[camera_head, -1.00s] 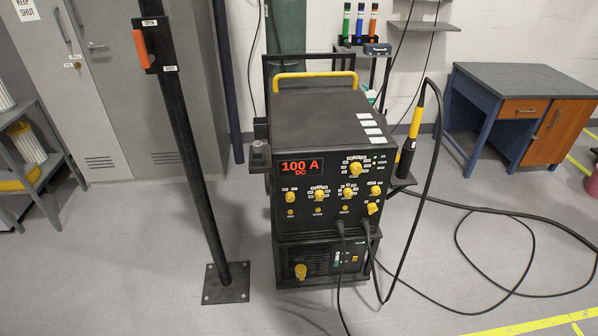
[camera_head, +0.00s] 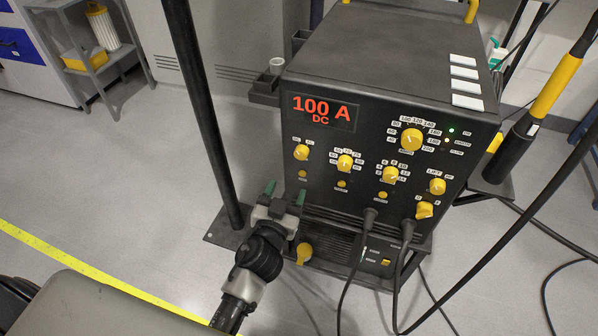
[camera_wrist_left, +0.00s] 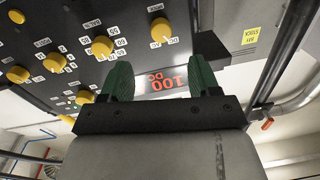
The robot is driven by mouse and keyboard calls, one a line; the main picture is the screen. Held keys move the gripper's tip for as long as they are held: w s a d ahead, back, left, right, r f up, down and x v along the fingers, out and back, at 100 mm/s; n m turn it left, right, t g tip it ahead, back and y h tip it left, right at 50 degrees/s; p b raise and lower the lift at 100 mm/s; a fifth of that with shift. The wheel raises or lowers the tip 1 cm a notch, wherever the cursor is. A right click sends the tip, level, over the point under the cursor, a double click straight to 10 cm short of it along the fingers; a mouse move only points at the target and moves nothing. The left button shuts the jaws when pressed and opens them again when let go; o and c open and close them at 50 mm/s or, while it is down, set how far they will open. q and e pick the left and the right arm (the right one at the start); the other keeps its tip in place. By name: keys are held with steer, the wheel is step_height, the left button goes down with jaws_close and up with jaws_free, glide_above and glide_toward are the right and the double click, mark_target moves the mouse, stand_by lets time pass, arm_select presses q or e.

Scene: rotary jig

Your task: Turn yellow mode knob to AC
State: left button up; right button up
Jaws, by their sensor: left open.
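The welding machine's front panel has a yellow mode knob (camera_head: 301,152) at its upper left, below the red display (camera_head: 322,113) reading 100 A DC. Small white labels flank the knob, too small to read surely in the head view. My left gripper (camera_head: 285,192) has green fingertips, spread and empty, in front of the panel's lower left, below the knob in the picture. In the left wrist view the panel appears inverted. There the mode knob (camera_wrist_left: 161,28) shows above the gap between the open fingers (camera_wrist_left: 160,80), not gripped. My right gripper is out of view.
Several other yellow knobs share the panel, including a larger current knob (camera_head: 411,139). A dark post (camera_head: 204,110) stands just left of the machine. Cables hang from the lower front, and a torch (camera_head: 556,86) stands at right.

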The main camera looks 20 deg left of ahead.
mark_target(300, 157)
arm_select(q)
steer(key=w, duration=0.9)
steer(key=shift+w+a+r, duration=0.1)
steer(key=shift+w+r, duration=0.05)
steer(key=shift+r, duration=0.05)
steer(key=shift+w, duration=0.7)
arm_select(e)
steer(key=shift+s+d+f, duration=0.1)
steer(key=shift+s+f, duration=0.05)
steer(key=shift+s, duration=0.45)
arm_select(q)
steer(key=shift+c, duration=0.4)
steer(key=c, duration=0.8)
steer(key=shift+c, duration=0.2)
